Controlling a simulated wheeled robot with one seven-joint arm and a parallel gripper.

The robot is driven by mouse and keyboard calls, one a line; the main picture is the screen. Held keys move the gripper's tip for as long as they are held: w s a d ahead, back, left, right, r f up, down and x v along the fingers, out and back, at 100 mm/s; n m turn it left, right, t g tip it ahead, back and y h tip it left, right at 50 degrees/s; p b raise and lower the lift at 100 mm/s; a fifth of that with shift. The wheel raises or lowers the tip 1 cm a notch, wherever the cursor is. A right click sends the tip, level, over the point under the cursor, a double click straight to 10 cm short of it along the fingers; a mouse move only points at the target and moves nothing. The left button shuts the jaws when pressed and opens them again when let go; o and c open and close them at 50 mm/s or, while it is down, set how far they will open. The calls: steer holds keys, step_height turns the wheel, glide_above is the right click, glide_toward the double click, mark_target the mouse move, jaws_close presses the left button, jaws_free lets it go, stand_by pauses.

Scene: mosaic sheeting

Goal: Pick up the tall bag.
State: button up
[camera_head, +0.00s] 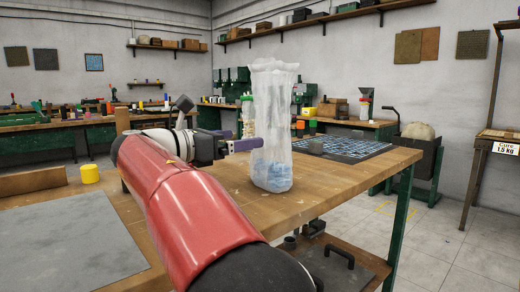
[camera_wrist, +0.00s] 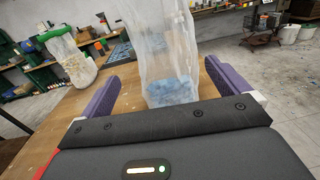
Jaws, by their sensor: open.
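The tall bag (camera_head: 273,120) is translucent white plastic with blue bits in its bottom. It stands upright on the wooden table, near its front edge. My gripper (camera_head: 243,144) is at its left side, low on the bag. In the wrist view the tall bag (camera_wrist: 165,50) stands ahead, between the lines of my open purple fingers (camera_wrist: 161,72). The fingers are apart, one to each side of the bag's lower part. I cannot tell whether either finger touches it.
A second clear bag with a green top (camera_wrist: 70,58) stands to the left in the wrist view. A dark mat with blue pieces (camera_head: 345,148) and a small grey block (camera_head: 316,147) lie right of the tall bag. A yellow pot (camera_head: 90,173) and a grey sheet (camera_head: 70,240) are at left.

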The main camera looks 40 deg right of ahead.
mark_target(277, 132)
steer(key=d, duration=1.1)
steer(key=shift+s+d+r+b, duration=0.15)
steer(key=shift+s+d+b, duration=0.05)
steer(key=shift+d+b, duration=0.15)
steer(key=shift+c, duration=0.3)
steer(key=c, duration=0.7)
steer(key=shift+c, duration=0.9)
steer(key=shift+r, duration=0.15)
